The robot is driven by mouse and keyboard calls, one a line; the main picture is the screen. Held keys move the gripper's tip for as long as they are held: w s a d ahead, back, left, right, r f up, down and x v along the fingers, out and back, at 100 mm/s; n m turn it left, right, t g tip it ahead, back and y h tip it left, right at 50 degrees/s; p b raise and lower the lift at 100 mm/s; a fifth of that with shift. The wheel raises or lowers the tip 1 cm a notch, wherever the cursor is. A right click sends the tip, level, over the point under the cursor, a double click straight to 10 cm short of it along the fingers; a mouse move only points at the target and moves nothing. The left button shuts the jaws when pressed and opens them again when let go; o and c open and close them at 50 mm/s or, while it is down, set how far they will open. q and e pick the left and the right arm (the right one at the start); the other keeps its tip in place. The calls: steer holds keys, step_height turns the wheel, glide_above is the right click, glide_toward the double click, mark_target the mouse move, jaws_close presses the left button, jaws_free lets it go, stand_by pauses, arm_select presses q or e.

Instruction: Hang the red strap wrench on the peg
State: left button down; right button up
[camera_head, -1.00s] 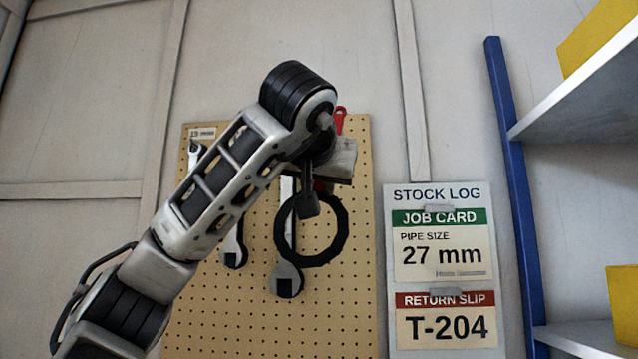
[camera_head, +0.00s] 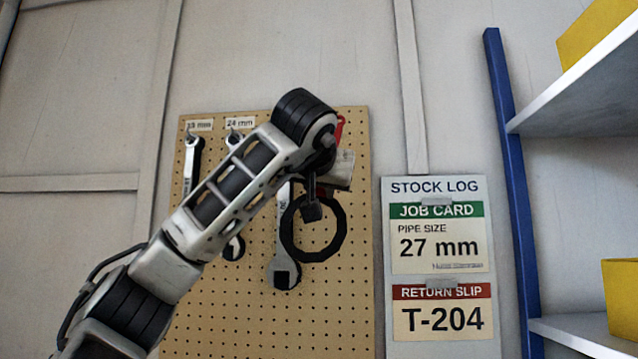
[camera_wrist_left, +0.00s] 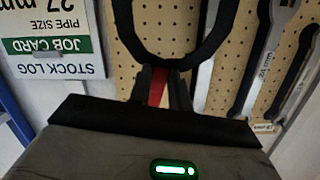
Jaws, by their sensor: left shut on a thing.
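The red strap wrench shows as a black strap loop (camera_head: 339,233) hanging in front of the pegboard (camera_head: 215,320), with a bit of its red handle (camera_head: 340,128) above. My left gripper (camera_head: 312,208) is shut on the wrench. In the left wrist view the red handle (camera_wrist_left: 157,88) sits between the fingers (camera_wrist_left: 160,92), and the black loop (camera_wrist_left: 124,28) extends beyond them, close to the board. I cannot tell whether the wrench touches the board. The peg is not visible; my arm covers the upper middle of the board. My right gripper is not in view.
Open-end wrenches (camera_head: 284,272) hang on the board beside the loop, under size labels (camera_head: 240,122). A stock log sign (camera_head: 437,187) is on the wall to the right. A blue shelf post (camera_head: 510,180) and shelves with yellow bins (camera_head: 598,42) stand further right.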

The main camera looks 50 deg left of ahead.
arm_select(q)
steer(key=shift+r+x, duration=0.2)
steer(key=shift+x, duration=0.75)
steer(key=shift+w+a+f+p, duration=0.45)
steer(key=shift+w+p, duration=0.1)
steer(key=shift+p, duration=0.1)
steer(key=c, duration=1.2)
jaws_free()
steer(key=shift+s+d, duration=0.1)
